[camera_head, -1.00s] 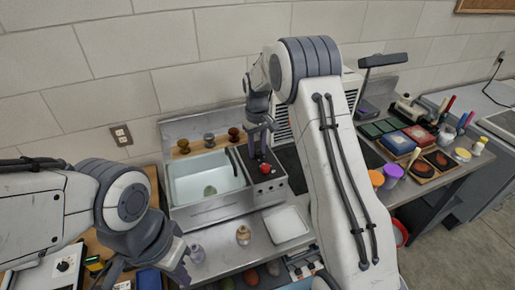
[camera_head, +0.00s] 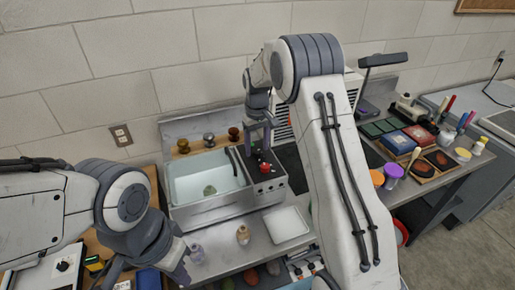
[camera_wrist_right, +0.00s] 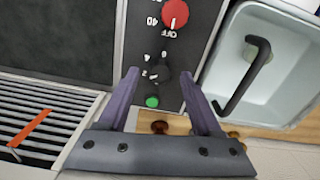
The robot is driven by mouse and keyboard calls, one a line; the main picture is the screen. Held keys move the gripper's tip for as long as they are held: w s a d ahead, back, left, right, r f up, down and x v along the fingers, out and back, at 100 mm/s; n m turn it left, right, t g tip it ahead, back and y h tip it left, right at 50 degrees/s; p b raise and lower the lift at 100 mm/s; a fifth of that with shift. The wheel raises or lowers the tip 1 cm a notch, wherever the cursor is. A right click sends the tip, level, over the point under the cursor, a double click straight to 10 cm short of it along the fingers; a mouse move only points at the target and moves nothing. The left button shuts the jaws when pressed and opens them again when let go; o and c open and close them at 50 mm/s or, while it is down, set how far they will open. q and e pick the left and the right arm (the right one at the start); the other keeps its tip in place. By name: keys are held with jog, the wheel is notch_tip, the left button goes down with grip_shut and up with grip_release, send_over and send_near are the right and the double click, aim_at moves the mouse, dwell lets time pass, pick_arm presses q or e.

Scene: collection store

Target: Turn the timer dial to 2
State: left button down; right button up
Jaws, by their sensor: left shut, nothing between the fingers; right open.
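A dark control panel (camera_wrist_right: 196,13) beside the sink carries a red knob (camera_wrist_right: 175,14) marked 40 and OFF, and a black dial (camera_wrist_right: 161,74) with small numerals around it. The red knob (camera_head: 265,168) also shows in the head view. Which numeral the black dial points to is too small to tell. My right gripper (camera_wrist_right: 159,71) is open above the panel, its fingertips on either side of the black dial; contact cannot be told. In the head view the right gripper (camera_head: 259,146) hangs over the panel. My left gripper (camera_head: 184,278) is shut and empty at lower left.
A green button (camera_wrist_right: 152,101) lies close to the black dial. The sink (camera_head: 205,180) with its black tap (camera_wrist_right: 246,78) adjoins the panel. A white tray (camera_head: 286,225) and small bottles stand in front. Several knobs line the sink's back ledge.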

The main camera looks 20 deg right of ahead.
aim_at(257, 151)
notch_tip(257, 151, up, 10)
jog(key=b, duration=0.1)
jog(key=shift+f+b, duration=0.2)
jog(key=shift+b, duration=0.15)
jog(key=s+a+r+n, duration=0.2)
jog(key=s+a+n, duration=0.1)
jog(key=s+a, duration=1.2)
jog(key=s+a+f+n, duration=0.1)
jog(key=s+f, duration=0.1)
jog(key=s, duration=0.9)
jog(key=s+f+n+y, duration=0.1)
jog(key=s+f, duration=0.2)
jog(key=s, duration=0.7)
jog(key=shift+s+a+f, duration=0.15)
jog(key=shift+s+a, duration=0.2)
jog(key=shift+s, duration=0.05)
